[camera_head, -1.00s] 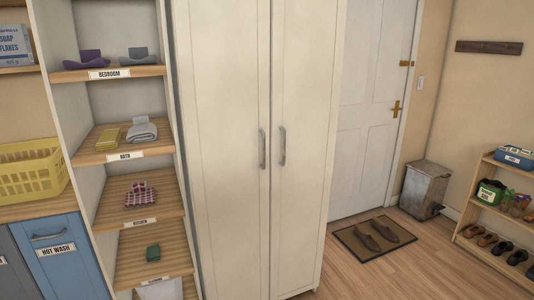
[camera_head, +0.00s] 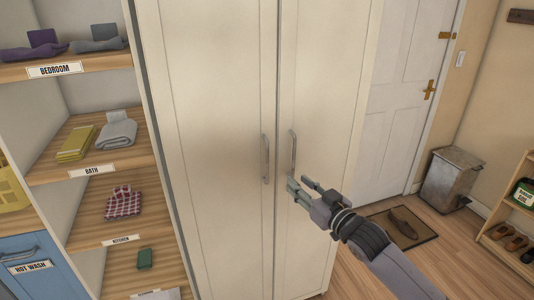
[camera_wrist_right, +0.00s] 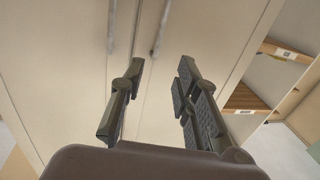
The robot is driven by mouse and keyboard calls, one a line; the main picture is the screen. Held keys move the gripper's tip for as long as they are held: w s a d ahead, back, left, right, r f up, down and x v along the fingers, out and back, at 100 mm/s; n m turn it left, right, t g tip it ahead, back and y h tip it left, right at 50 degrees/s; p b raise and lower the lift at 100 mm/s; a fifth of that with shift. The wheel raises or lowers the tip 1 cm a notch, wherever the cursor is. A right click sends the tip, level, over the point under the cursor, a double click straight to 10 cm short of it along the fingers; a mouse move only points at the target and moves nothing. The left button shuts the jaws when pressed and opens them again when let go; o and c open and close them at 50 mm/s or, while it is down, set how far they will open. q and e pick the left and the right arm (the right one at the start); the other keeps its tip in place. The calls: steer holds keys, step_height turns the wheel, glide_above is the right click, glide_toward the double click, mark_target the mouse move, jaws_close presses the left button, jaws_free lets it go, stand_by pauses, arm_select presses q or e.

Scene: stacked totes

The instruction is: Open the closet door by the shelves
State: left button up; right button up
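The cream closet has two tall doors. The left door (camera_head: 212,130), beside the shelves, is shut and has a vertical metal handle (camera_head: 266,158) near the centre seam. The right door (camera_head: 325,110) is also shut and has its own handle (camera_head: 293,152). My right gripper (camera_head: 298,182) is open and empty, in front of the right door just below its handle. In the right wrist view both handles show beyond the fingers; the shelf-side one (camera_wrist_right: 160,30) lines up with the gap between them, with no contact. My left gripper is not in view.
To the right are a white room door (camera_head: 405,90), a metal trash bin (camera_head: 452,180), a doormat (camera_head: 415,232) with shoes and a shoe rack (camera_head: 500,235).

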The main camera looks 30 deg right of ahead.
mark_target(268, 157)
steer(key=w+p, duration=0.1)
steer(key=w, duration=0.4)
steer(key=w+p, duration=0.1)
steer(key=w, duration=0.5)
steer(key=w+p, duration=0.1)
steer(key=w, duration=0.5)
steer(key=shift+w+d+r, duration=0.1)
steer(key=shift+d, duration=0.2)
jaws_close()
